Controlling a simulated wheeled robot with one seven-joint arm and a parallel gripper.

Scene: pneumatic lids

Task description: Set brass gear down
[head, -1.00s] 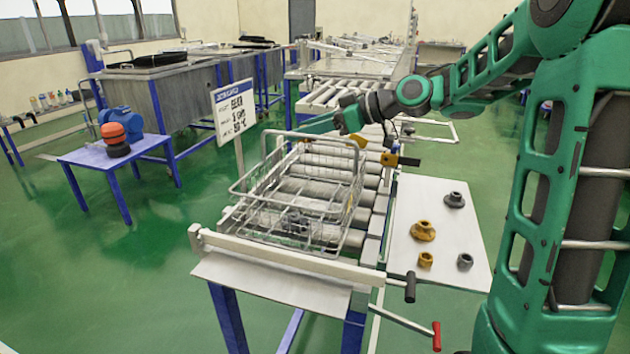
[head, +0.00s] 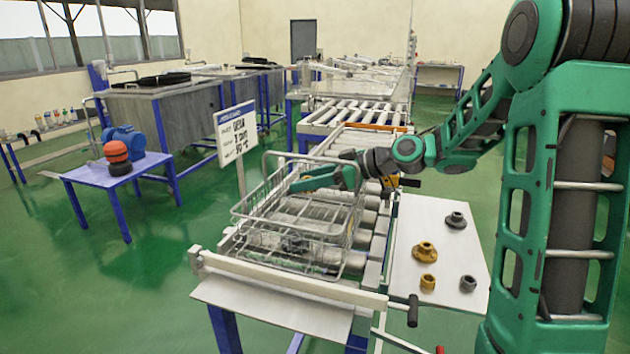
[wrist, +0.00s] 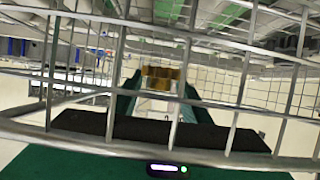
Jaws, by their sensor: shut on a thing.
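A brass-coloured piece, which I take to be the brass gear (wrist: 163,78), sits between the two green fingers of my gripper in the wrist view. My gripper (head: 298,184) is shut on it. In the head view the green fingers point left at the far part of the wire basket (head: 262,212), low by its raised handle. Basket wires cross the wrist view in front of the fingers. I cannot tell whether the gear touches the basket.
The basket stands on a roller conveyor (head: 372,238). A white side panel (head: 440,232) holds a brass flanged part (head: 424,250), a small brass part (head: 428,282), a grey flanged part (head: 456,219) and a small grey part (head: 468,284). A sign (head: 237,132) stands left of the basket.

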